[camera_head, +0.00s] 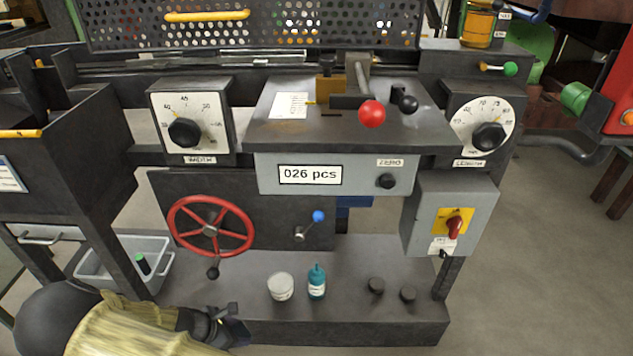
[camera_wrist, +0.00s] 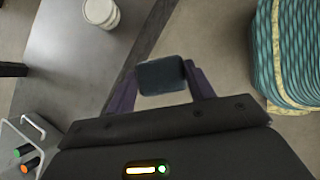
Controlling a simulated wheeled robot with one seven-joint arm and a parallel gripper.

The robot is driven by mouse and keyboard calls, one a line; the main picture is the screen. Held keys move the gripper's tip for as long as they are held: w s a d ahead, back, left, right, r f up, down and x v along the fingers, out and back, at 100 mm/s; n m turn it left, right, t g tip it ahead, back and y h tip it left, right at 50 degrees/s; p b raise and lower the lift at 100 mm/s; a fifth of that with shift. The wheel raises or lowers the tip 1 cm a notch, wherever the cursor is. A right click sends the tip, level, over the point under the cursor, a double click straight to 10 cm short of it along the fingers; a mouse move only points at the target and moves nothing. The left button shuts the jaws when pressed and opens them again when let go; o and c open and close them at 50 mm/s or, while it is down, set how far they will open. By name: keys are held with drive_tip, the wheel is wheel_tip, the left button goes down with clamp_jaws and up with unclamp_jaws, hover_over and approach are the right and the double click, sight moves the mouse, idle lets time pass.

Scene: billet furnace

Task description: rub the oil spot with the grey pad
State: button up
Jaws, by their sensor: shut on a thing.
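My gripper (camera_head: 240,333) is at the lower left of the head view, in front of the lower shelf of the machine. In the wrist view my gripper (camera_wrist: 163,88) is shut on a dark blue-grey pad (camera_wrist: 162,76), held between the two purple fingers. In the head view the pad is hard to tell from the dark fingers.
A grey bin (camera_head: 90,270) is left. A red handwheel (camera_head: 210,227) and blue-knobbed lever (camera_head: 318,216) stick out above the shelf.

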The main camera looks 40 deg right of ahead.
drive_tip(key=w+d+r+m+g+y+b, duration=0.1)
drive_tip(key=d+r+m+g, duration=0.2)
drive_tip(key=m, duration=0.3)
drive_tip(key=w+d+r+m+g+y+b, duration=0.1)
drive_tip(key=w+d+r+m+g+y, duration=0.1)
drive_tip(key=r+m, duration=0.3)
drive_tip(key=shift+d+r+m+g+y, duration=0.35)
drive_tip(key=shift+m+g, duration=0.45)
drive_tip(key=shift+m, duration=0.3)
drive_tip(key=shift+w+f, duration=0.1)
